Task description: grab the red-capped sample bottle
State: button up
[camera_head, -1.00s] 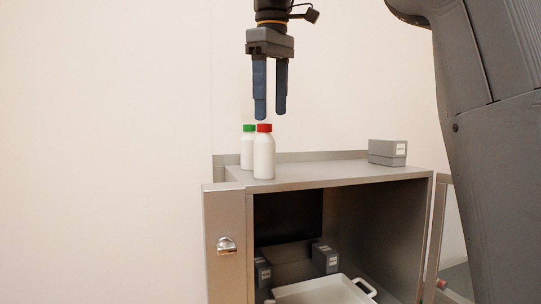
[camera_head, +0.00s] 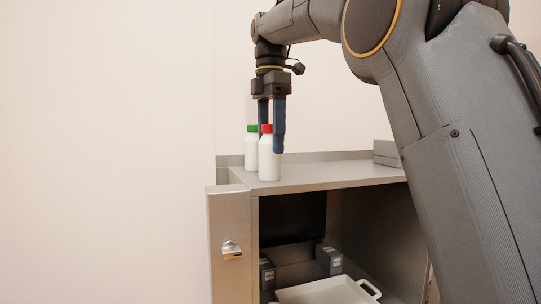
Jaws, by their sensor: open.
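The red-capped sample bottle (camera_head: 268,160) is white and stands upright on top of the metal cabinet, near its front left edge. My gripper (camera_head: 271,142) is open and points straight down at the bottle's upper part. One blue finger shows at the right of the bottle, reaching below its cap. The other finger is partly hidden behind the red cap. I cannot tell whether either finger touches the bottle. A green-capped white bottle (camera_head: 250,153) stands upright just behind and left of it.
The cabinet top (camera_head: 330,174) is clear to the right of the bottles, up to a grey box (camera_head: 386,153) partly hidden by my arm. The open cabinet below holds a white tray (camera_head: 325,291) and small grey boxes (camera_head: 328,260). A latch (camera_head: 231,250) sits on the left panel.

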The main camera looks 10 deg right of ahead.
aim_at(269, 162)
jog(key=shift+s+a+f+p, duration=0.15)
jog(key=shift+f+p, duration=1)
jog(key=shift+f, duration=1.8)
jog(key=shift+c, duration=0.3)
jog(key=c, duration=1.1)
jog(key=shift+c, duration=0.6)
jog(key=shift+r, duration=0.15)
